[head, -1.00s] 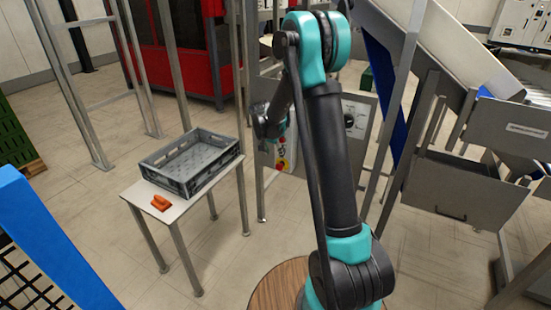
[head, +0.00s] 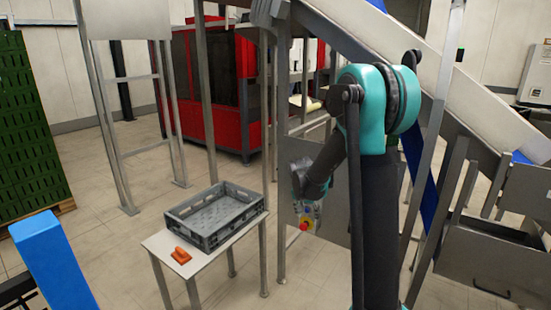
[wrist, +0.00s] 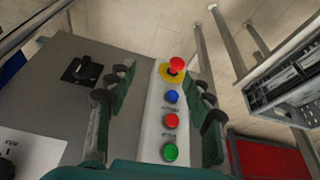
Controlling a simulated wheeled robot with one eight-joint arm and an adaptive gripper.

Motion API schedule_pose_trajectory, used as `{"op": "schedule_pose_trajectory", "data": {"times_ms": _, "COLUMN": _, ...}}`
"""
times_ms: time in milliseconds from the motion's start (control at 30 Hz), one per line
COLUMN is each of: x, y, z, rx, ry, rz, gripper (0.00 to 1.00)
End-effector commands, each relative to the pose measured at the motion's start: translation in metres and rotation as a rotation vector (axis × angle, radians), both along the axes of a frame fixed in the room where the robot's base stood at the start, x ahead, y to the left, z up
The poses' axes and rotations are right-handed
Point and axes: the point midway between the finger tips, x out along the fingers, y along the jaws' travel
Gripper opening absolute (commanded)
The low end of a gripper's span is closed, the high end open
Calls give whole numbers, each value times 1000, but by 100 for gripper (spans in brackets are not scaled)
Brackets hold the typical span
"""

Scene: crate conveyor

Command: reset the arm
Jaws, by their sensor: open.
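My gripper (wrist: 161,84) is open, its two dark green fingers spread wide with nothing held between them in the wrist view. Behind the gap is a pale button strip on a grey control panel (wrist: 75,118). The strip carries a red mushroom button (wrist: 176,64) on a yellow ring, a blue button (wrist: 171,97), a red button (wrist: 170,121) and a green button (wrist: 169,153). Whether a finger touches the panel cannot be told. In the head view my teal and black arm reaches toward the panel (head: 335,220) and the fingers are not clear.
A grey crate (head: 178,220) stands on a small white table (head: 155,242) at left, beside an orange object (head: 181,256). A blue post (head: 50,262) is at front left. A sloping conveyor (head: 440,90) and metal frames are at right. Floor is bare around the table.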

Motion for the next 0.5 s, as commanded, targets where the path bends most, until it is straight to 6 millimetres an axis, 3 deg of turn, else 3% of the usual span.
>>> {"op": "schedule_pose_trajectory", "data": {"times_ms": 33, "x": -20, "y": -7, "z": 7, "rx": 3, "ry": 3, "rz": 25, "gripper": 52}}
{"op": "schedule_pose_trajectory", "data": {"times_ms": 233, "x": -93, "y": -26, "z": 23, "rx": 11, "ry": 16, "rz": 145, "gripper": 52}}
{"op": "schedule_pose_trajectory", "data": {"times_ms": 500, "x": -194, "y": -41, "z": 23, "rx": 15, "ry": 16, "rz": 306, "gripper": 52}}
